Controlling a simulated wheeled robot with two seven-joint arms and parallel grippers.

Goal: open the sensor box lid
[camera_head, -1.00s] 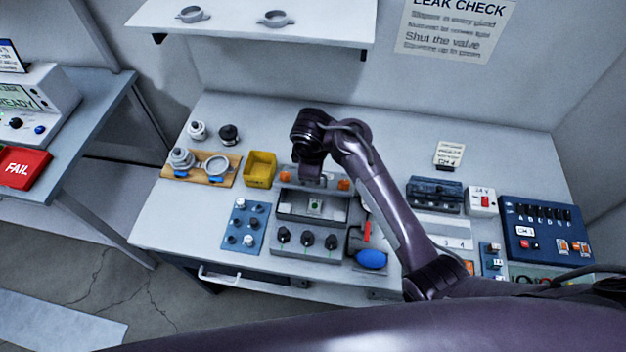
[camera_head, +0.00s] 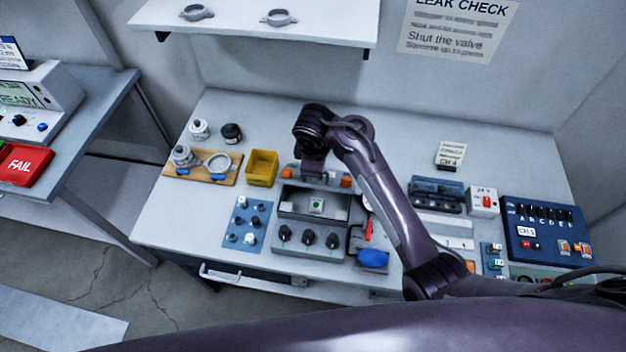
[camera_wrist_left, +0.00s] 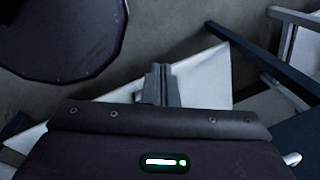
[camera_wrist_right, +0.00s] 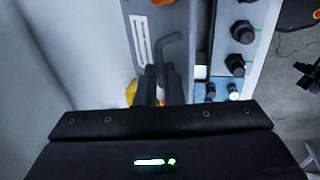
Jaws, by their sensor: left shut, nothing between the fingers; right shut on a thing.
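The grey sensor box (camera_head: 278,238) stands mid-table, with black knobs along its front. Its top is open, and a small green part (camera_head: 316,205) shows inside. The lid (camera_head: 325,184) stands raised at the back of the box, between orange pieces. My right gripper (camera_wrist_right: 161,82) is shut on the lid's bent grey handle (camera_wrist_right: 180,50); in the head view my arm hides most of this grip. A white label shows on the lid in the right wrist view. My left gripper (camera_wrist_left: 160,85) is shut and empty, above the floor, away from the box.
A yellow bin (camera_head: 262,168) and a wooden board (camera_head: 201,178) with round fittings lie left of the box. A blue knob mat (camera_head: 246,222) is close beside it. A blue bulb (camera_head: 373,258) and a dark blue panel (camera_head: 548,235) are to the right. A shelf (camera_head: 250,38) overhangs the back.

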